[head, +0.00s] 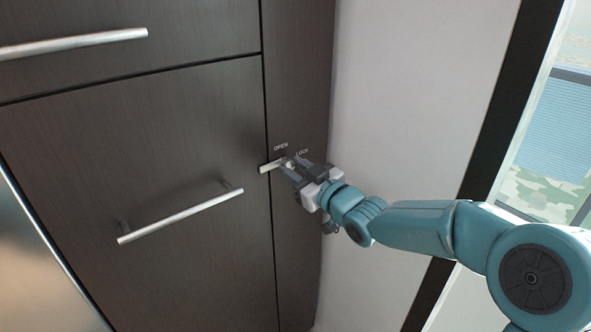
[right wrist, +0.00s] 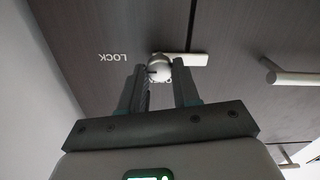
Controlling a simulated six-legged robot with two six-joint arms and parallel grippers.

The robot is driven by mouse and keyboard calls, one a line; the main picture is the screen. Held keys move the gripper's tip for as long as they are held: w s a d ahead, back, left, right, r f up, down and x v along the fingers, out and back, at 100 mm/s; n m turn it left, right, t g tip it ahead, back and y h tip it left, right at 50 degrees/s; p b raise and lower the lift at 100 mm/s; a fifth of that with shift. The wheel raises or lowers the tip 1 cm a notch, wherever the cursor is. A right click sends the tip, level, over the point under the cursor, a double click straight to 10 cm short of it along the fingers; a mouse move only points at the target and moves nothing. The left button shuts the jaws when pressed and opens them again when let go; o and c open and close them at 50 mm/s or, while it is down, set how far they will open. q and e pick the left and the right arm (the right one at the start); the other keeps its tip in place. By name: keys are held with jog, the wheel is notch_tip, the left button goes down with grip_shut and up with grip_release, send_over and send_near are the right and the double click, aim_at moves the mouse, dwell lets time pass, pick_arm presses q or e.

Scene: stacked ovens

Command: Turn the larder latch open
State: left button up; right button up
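The larder latch (head: 267,167) is a pale bar on a round pivot on the narrow dark panel, with OPEN and LOCK lettered by it. In the head view its bar points left, across the seam onto the wide door front. In the right wrist view the latch bar (right wrist: 185,59) runs right from its round silver knob (right wrist: 159,67). My right gripper (head: 286,164) is at the latch; it also shows in the right wrist view (right wrist: 161,75). Its fingers are apart, with the knob at their tips between them; contact is unclear. My left gripper is out of view.
The wide larder door (head: 130,190) has a bar handle (head: 180,217) left of the latch. A drawer front with another handle (head: 75,44) is above. A pale wall (head: 400,110) and a dark-framed window (head: 560,130) are to the right.

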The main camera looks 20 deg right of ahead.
jog(key=shift+f+n+b, duration=0.2)
jog(key=shift+n+b, duration=0.3)
jog(key=shift+b, duration=0.3)
jog(key=shift+r+n+b, duration=0.1)
jog(key=shift+n+b, duration=6.2)
jog(key=shift+n, duration=2.1)
jog(key=o, duration=1.1)
jog(key=shift+c, duration=0.2)
